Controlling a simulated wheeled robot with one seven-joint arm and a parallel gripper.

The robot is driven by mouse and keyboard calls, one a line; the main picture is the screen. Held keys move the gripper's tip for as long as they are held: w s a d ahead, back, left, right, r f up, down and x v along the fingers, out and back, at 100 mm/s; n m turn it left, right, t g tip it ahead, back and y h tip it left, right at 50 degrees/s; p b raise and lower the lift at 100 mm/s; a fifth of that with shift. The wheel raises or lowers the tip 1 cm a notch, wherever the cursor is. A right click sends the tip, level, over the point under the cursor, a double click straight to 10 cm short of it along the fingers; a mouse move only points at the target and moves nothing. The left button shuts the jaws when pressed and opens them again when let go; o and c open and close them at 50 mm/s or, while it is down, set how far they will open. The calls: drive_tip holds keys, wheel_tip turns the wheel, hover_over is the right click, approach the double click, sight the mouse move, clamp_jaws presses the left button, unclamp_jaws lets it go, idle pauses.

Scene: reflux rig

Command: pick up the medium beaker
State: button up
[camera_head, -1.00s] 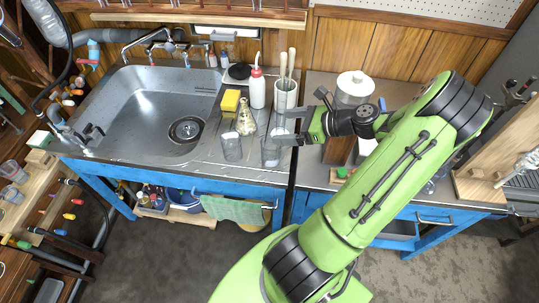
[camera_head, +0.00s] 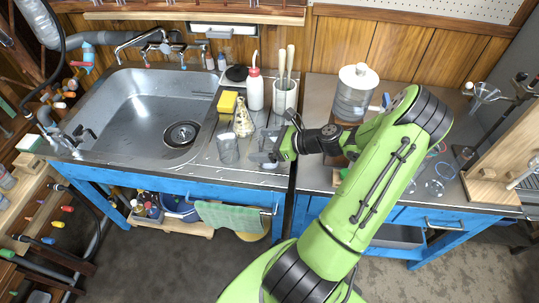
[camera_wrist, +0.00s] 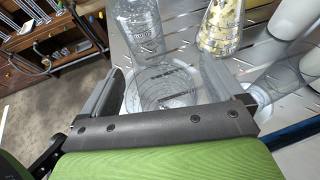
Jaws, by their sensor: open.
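Two clear glass beakers stand on the drainboard right of the sink. One beaker (camera_head: 228,151) stands apart to the left; it also shows beyond the gripper in the wrist view (camera_wrist: 138,22). The other beaker (camera_wrist: 165,88) is between my gripper's fingers in the wrist view, its round rim facing the camera. In the head view it is mostly hidden by my gripper (camera_head: 271,141). My gripper is open, with a finger on either side of this beaker; contact cannot be told. Which beaker is the medium one is not clear by sight.
A flask with yellowish contents (camera_head: 244,122), a yellow sponge (camera_head: 228,103), a wash bottle (camera_head: 254,90) and a white holder with wooden-handled tools (camera_head: 285,98) stand close behind. The sink (camera_head: 150,110) lies left. A large glass jar (camera_head: 354,95) stands on the right bench.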

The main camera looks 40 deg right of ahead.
drive_tip(key=c, duration=1.1)
drive_tip(key=shift+o, duration=0.2)
wheel_tip(320, 180, up, 10)
drive_tip(key=p, duration=0.4)
drive_tip(key=shift+p, duration=0.4)
